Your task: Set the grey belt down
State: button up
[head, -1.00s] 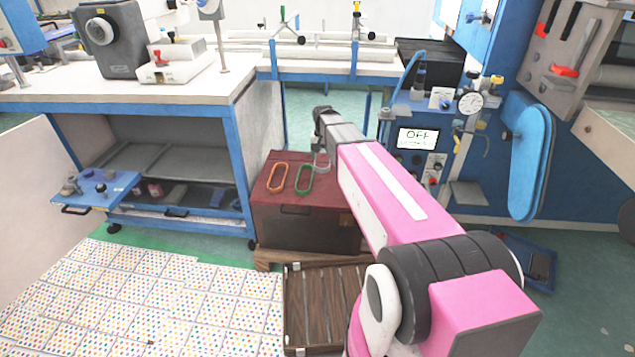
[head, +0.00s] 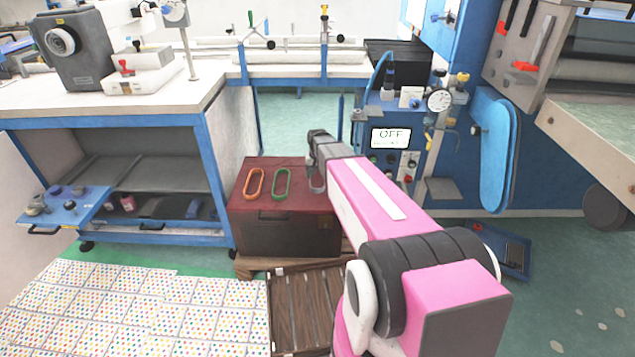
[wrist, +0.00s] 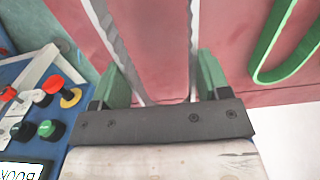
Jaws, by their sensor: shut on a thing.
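My gripper (wrist: 163,78) is above the red lid, pointing down, with its green fingers shut on the grey belt (wrist: 194,40). In the wrist view the belt's two long sides run up the picture from between the fingers. In the head view the grey belt (head: 317,185) hangs under the arm's end, right of the green belt (head: 282,184). I cannot tell whether it touches the lid. The green belt also shows in the wrist view (wrist: 277,45). An orange belt (head: 254,184) lies left of the green one on the red-topped chest (head: 250,207).
The blue machine panel (head: 383,160) with an OFF display and knobs stands close right of the chest. A workbench (head: 150,100) stands at left. A wooden slatted crate (head: 300,310) is in front. The lid's front strip looks clear.

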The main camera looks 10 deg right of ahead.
aim_at(318, 186)
jog(key=shift+f, duration=2)
jog(key=shift+f, duration=0.15)
jog(key=o, duration=0.8)
notch_tip(318, 186, up, 12)
jog(key=s, duration=0.8)
jog(key=s+f+n, duration=0.1)
jog(key=s, duration=0.7)
jog(key=s+n, duration=0.1)
jog(key=s, duration=0.7)
jog(key=shift+s+f, duration=0.15)
jog(key=shift+f, duration=0.1)
